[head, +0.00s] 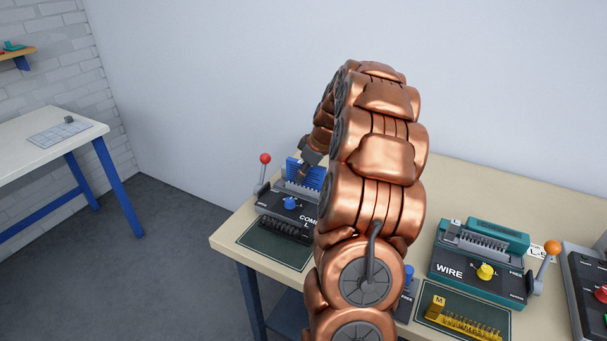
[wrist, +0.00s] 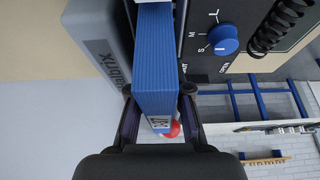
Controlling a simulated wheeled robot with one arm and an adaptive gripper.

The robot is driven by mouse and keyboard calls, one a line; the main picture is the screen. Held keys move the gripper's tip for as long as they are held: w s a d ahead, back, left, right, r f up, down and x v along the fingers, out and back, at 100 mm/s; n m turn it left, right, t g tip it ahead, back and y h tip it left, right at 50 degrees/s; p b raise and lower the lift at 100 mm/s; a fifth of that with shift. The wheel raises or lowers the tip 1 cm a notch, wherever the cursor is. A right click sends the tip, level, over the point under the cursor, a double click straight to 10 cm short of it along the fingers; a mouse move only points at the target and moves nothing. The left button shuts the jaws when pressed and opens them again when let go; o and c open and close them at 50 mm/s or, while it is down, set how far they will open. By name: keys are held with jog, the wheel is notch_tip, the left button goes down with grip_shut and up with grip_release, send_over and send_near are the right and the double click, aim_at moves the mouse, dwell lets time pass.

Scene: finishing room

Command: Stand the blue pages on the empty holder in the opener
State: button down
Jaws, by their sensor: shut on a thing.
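The blue pages (wrist: 155,65) are a thick upright-looking stack with a small white label at the near end. My gripper (wrist: 158,105) is shut on them, one finger on each side. In the head view the blue pages (head: 318,177) show at the grey toothed part of the comb opener (head: 268,203), at the table's left. The comb opener (wrist: 195,65) also shows in the wrist view, with its blue dial (wrist: 223,39) marked S, M, L. My arm and the pages hide much of the opener. I cannot tell whether the pages touch the holder.
A red-knobbed lever (head: 265,158) stands at the opener's left. A black comb (head: 286,230) lies in front. A teal WIRE machine (head: 455,268) with a yellow dial and a yellow coil (head: 463,320) stand to the right. The floor at left is clear.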

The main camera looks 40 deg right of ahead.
jog(key=shift+f, duration=0.1)
jog(key=c, duration=1.4)
grip_release()
jog(key=shift+o, duration=0.2)
jog(key=shift+b+v, duration=0.45)
jog(key=shift+v, duration=5.05)
